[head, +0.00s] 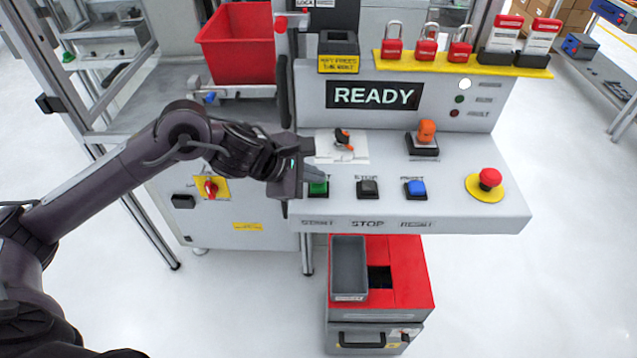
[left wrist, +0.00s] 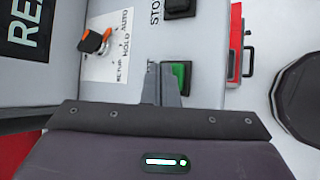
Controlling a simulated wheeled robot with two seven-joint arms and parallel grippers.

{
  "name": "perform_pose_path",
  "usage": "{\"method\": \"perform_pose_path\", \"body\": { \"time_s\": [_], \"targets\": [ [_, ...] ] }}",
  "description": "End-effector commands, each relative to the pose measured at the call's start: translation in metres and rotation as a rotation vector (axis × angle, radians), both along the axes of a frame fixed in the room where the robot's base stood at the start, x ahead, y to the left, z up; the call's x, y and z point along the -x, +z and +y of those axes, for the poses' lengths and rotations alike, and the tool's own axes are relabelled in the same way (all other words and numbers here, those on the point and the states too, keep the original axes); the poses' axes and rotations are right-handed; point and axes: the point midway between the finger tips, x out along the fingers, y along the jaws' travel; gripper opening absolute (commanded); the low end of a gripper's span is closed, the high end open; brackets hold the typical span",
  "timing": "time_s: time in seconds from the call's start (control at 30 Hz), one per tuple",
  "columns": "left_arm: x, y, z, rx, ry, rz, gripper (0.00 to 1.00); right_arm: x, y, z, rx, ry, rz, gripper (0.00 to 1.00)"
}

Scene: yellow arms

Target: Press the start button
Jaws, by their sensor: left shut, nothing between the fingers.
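The green start button (head: 319,188) is at the left of the button row on the sloped grey console, above the label START. My left gripper (head: 316,173) reaches in from the left, shut and empty, with its fingertips right by the button. In the left wrist view the shut fingertips (left wrist: 168,72) cover part of the green button (left wrist: 182,75). I cannot tell whether they touch it. The display (head: 373,95) reads READY. My right gripper is not in view.
The black stop button (head: 367,188) and blue reset button (head: 415,187) sit to the right of the start button. A red emergency button (head: 489,178) is at the far right. A selector switch (head: 343,139) stands behind. A red bin (head: 238,45) is at the back left.

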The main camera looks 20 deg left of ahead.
Motion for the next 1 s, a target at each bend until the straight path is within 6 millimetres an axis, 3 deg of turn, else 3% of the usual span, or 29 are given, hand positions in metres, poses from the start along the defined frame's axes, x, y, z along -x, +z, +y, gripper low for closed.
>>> {"method": "perform_pose_path", "body": {
  "time_s": [1.0],
  "targets": [
    [0.0004,-0.0061,0.0001,-0.001,-0.001,0.002,0.00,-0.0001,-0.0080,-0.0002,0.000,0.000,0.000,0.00]
  ]
}}
